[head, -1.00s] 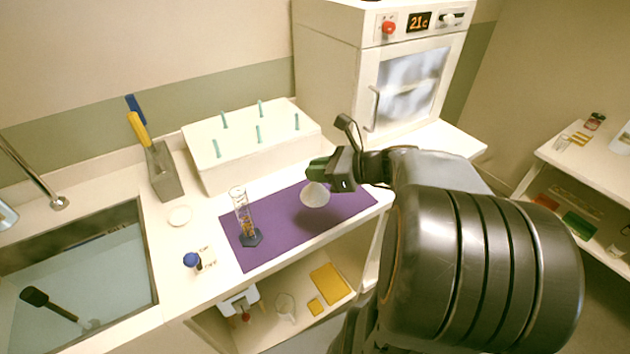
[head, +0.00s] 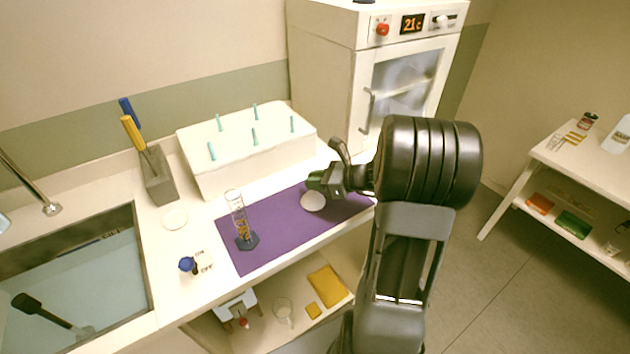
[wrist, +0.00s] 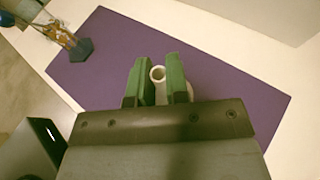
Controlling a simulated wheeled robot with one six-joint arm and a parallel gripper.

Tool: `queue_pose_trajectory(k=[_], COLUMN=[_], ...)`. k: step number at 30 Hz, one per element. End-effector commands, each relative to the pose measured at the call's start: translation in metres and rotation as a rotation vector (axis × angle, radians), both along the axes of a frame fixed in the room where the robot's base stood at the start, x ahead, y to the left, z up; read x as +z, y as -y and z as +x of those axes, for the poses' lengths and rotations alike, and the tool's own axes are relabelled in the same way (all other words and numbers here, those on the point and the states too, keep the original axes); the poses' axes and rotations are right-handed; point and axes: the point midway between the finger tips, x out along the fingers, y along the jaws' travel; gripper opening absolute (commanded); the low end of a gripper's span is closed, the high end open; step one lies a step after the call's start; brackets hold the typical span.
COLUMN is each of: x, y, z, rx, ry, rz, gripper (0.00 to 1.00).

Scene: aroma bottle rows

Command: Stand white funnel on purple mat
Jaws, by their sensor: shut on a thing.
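The white funnel (head: 313,202) is at the right part of the purple mat (head: 270,229), wide mouth down and narrow stem up. My gripper (head: 322,182) is above it. In the wrist view the green fingers of my gripper (wrist: 160,82) stand on both sides of the funnel's stem (wrist: 157,74) and are shut on it. I cannot tell whether the funnel's rim touches the mat. The funnel's cone is mostly hidden by my gripper in the wrist view.
A graduated cylinder (head: 239,220) with a dark base stands on the mat left of the funnel. A white peg rack (head: 240,160) is behind the mat. The sink (head: 85,270) is at the left. The mat between cylinder and funnel is clear.

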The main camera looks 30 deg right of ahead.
Motion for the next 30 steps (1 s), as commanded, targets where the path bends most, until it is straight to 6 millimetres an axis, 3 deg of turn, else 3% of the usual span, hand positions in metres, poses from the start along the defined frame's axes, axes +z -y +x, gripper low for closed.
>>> queue_pose_trajectory(k=[14, 15, 22, 30], x=[-0.0071, -0.0061, -0.0057, -0.0034], y=[0.0001, 0.0, -0.0001, -0.0001], z=[0.0, 0.0, 0.0, -0.0001], rx=[-0.001, -0.001, 0.0, -0.001], ry=[0.0, 0.001, 0.001, 0.001], rz=[0.0, -0.001, -0.001, -0.001], gripper=[0.0, 0.18, 0.4, 0.41])
